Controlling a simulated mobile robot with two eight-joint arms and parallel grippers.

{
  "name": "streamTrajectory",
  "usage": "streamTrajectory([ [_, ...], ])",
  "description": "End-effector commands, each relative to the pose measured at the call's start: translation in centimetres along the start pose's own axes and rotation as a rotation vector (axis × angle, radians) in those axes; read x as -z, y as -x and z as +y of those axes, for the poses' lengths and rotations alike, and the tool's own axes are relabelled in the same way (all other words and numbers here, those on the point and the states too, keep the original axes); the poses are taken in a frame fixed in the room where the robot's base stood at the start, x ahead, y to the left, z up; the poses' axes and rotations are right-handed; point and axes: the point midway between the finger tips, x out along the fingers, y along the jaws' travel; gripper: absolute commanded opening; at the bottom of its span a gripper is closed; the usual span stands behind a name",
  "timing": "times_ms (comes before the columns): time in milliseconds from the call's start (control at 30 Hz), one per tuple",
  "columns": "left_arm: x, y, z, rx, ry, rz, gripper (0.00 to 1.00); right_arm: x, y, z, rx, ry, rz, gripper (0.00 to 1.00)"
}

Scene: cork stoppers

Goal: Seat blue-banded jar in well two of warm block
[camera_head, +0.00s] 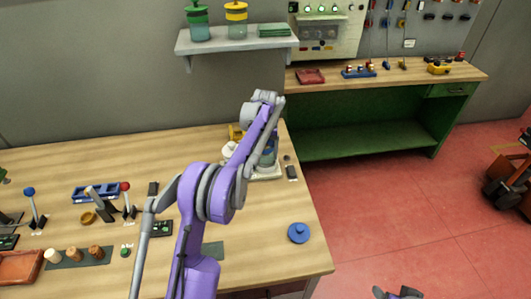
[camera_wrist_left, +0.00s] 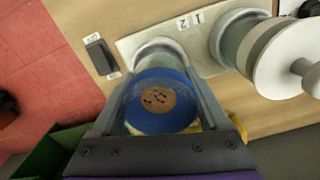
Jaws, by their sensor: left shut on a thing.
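The blue-banded jar (camera_wrist_left: 152,121) is between the fingers of my left gripper (camera_wrist_left: 163,95), which is shut on it. From above it shows a blue ring around a brown, speckled, cork-like disc. In the head view the jar (camera_head: 268,158) is partly hidden by my purple arm. The pale warm block (camera_wrist_left: 133,42) lies under it, marked 1 and 2. A round grey collar (camera_wrist_left: 160,49) on the side marked 2 shows just beyond the jar; I cannot tell whether the jar touches it. My right gripper (camera_head: 400,293) barely shows at the bottom edge.
A white-topped, knobbed vessel (camera_wrist_left: 290,58) stands close on the block's other side. A dark switch (camera_wrist_left: 101,54) sits beside the block. A blue lid (camera_head: 298,233) lies near the table's right edge, with clear wood around it. Cork stoppers (camera_head: 74,254) stand at left.

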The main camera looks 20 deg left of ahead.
Motion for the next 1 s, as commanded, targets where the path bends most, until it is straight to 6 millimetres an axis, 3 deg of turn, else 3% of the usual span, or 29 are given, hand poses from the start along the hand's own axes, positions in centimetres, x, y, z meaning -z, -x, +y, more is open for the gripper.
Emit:
streamTrajectory([
  [1000,0.0,-1.9,0.0,0.000,0.000,-0.001,0.00,-0.9,-0.5,0.0,0.000,0.000,-0.010,0.71],
])
